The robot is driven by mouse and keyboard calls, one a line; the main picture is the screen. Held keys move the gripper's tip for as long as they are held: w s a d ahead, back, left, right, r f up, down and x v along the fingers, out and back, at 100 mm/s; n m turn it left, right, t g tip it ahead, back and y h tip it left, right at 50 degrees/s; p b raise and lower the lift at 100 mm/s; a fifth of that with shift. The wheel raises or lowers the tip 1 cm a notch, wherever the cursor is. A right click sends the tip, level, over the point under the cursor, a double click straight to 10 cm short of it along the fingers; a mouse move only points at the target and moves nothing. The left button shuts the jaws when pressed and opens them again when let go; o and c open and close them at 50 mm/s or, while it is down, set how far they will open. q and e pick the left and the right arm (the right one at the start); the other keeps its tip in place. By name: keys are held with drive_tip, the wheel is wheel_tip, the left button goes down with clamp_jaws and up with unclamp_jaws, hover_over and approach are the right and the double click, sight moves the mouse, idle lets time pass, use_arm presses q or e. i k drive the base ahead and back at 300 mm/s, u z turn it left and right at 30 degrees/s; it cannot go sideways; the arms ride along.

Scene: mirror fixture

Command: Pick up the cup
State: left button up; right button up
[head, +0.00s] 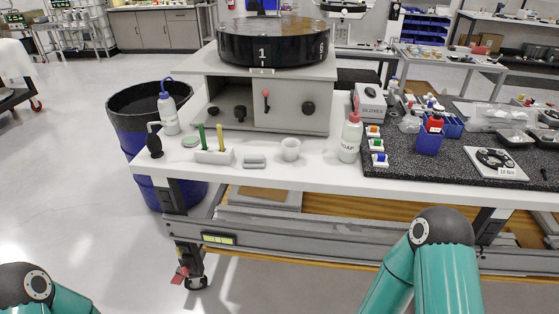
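A small white cup (290,149) stands upright on the white tabletop (330,177), near its front edge. It sits between a small grey block (254,161) on its left and a white soap bottle (350,138) on its right. Nothing touches the cup. My teal left arm shows only at the bottom left corner, and my teal right arm rises at the bottom right. Both arms are in front of and below the table, well apart from the cup. Neither gripper is in view.
A holder (214,155) with green and yellow sticks and a wash bottle (168,110) stand left of the cup. A grey cabinet under a black carousel (273,48) is behind. A dark mat (455,160) with several items fills the right. A blue bin (160,150) stands left of the table.

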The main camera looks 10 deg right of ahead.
sight(291, 151)
drive_tip(key=z, duration=0.15)
drive_tip(key=i, duration=0.85)
drive_tip(key=u, duration=0.05)
